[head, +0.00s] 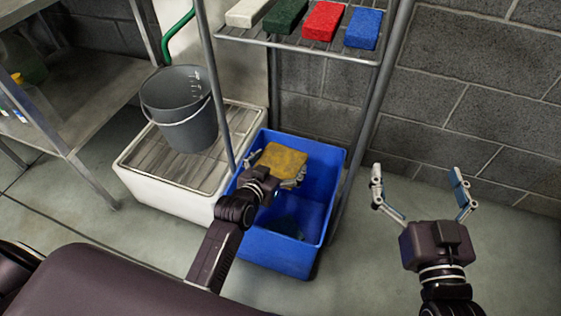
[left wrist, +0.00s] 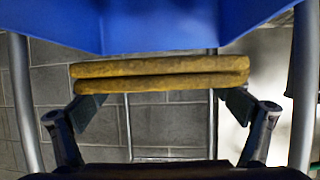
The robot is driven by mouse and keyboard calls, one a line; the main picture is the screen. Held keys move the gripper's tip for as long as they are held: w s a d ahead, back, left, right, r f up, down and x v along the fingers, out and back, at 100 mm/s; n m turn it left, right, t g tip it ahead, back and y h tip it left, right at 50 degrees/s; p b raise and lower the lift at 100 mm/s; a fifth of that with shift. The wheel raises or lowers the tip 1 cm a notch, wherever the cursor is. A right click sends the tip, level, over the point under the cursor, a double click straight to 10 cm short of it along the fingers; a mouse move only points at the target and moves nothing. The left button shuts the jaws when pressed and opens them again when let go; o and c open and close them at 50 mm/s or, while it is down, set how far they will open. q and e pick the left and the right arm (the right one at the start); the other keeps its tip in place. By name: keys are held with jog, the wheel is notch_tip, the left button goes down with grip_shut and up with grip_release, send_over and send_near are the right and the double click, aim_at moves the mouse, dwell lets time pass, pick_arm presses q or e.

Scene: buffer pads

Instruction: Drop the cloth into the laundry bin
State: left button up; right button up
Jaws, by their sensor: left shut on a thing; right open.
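The yellow folded cloth (head: 281,158) is held by my left gripper (head: 273,172), its fingers at the cloth's two sides. In the head view it appears over the opening of the blue laundry bin (head: 280,252); its exact height relative to the rim is hard to tell. The left wrist view shows the cloth (left wrist: 160,73) edge-on as two layers between the fingers, with the blue bin wall (left wrist: 170,25) across the top. My right gripper (head: 416,172) is open and empty, right of the bin. A dark patch shows low inside the bin.
A wire shelf (head: 300,45) with white, green, red (head: 322,21) and blue (head: 362,28) pads is above the bin, its posts close beside the bin. A grey bucket (head: 181,110) stands on a white grated basin (head: 150,165) to the left. Floor right of the bin is clear.

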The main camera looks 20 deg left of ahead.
pick_arm(q)
jog(key=shift+f+b, duration=0.25)
jog(key=shift+b, duration=0.05)
pick_arm(e)
jog(key=shift+a+r+t+y, duration=0.2)
jog(key=shift+r+t, duration=0.25)
jog(key=shift+r, duration=0.5)
jog(key=shift+a+r+t+y, duration=0.15)
jog(key=shift+r+t, duration=0.3)
jog(key=shift+r, duration=0.5)
jog(key=shift+d, duration=0.1)
pick_arm(q)
jog(key=o, duration=0.9)
pick_arm(e)
jog(key=shift+s, duration=0.1)
pick_arm(q)
jog(key=v, duration=1.2)
